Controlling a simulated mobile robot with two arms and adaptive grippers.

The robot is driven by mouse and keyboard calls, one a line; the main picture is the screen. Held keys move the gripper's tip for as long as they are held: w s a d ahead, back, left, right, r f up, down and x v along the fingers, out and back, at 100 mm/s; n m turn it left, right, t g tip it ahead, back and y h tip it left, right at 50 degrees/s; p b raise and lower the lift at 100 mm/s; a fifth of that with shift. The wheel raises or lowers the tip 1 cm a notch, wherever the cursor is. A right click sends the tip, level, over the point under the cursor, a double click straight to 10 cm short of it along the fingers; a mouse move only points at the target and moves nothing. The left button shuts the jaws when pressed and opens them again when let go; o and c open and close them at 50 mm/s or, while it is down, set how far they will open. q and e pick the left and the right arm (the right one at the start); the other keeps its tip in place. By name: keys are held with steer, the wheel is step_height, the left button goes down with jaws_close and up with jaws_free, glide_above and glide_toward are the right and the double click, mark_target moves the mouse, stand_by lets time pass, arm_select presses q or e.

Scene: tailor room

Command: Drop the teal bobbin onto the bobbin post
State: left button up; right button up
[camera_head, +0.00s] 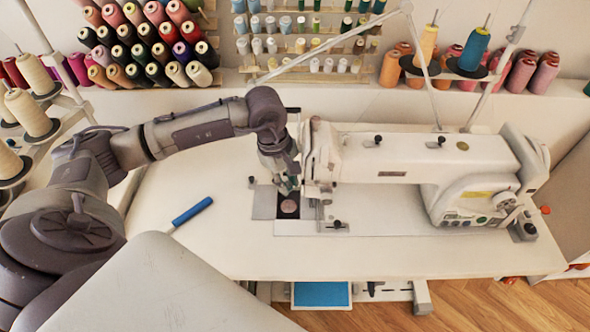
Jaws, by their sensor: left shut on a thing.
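My left gripper (287,184) reaches in from the left and points down beside the needle end of the white sewing machine (420,155). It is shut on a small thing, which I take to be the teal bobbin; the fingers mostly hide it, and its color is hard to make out. Just below the fingertips is a dark opening in the machine bed with a small round part (289,206) in it, where the bobbin post seems to be. The post itself is too small to make out. The gripper appears above this opening, apart from it. My right gripper is not in view.
A blue-handled tool (192,211) lies on the white table (200,250) left of the opening. Thread racks (150,45) and cones stand along the back wall. The machine head stands close on the gripper's right. The table front is mostly clear.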

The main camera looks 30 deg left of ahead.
mark_target(289, 205)
arm_select(q)
steer(key=shift+s+f, duration=0.3)
steer(key=shift+f, duration=0.05)
steer(key=shift+f+b, duration=0.25)
steer(key=shift+b, duration=0.15)
steer(key=shift+f+b, duration=0.3)
steer(key=shift+f, duration=0.35)
steer(key=shift+f+b, duration=0.45)
steer(key=shift+f, duration=0.4)
steer(key=shift+w+f+b, duration=0.1)
steer(key=shift+f+b, duration=0.55)
steer(key=shift+b, duration=0.05)
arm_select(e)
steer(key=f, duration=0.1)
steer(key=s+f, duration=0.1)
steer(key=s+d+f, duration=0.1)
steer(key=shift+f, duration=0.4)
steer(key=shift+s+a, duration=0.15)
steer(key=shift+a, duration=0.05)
arm_select(q)
steer(key=shift+f+b, duration=0.45)
steer(key=shift+b, duration=0.05)
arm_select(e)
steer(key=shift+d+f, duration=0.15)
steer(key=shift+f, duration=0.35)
arm_select(q)
steer(key=shift+f, duration=0.1)
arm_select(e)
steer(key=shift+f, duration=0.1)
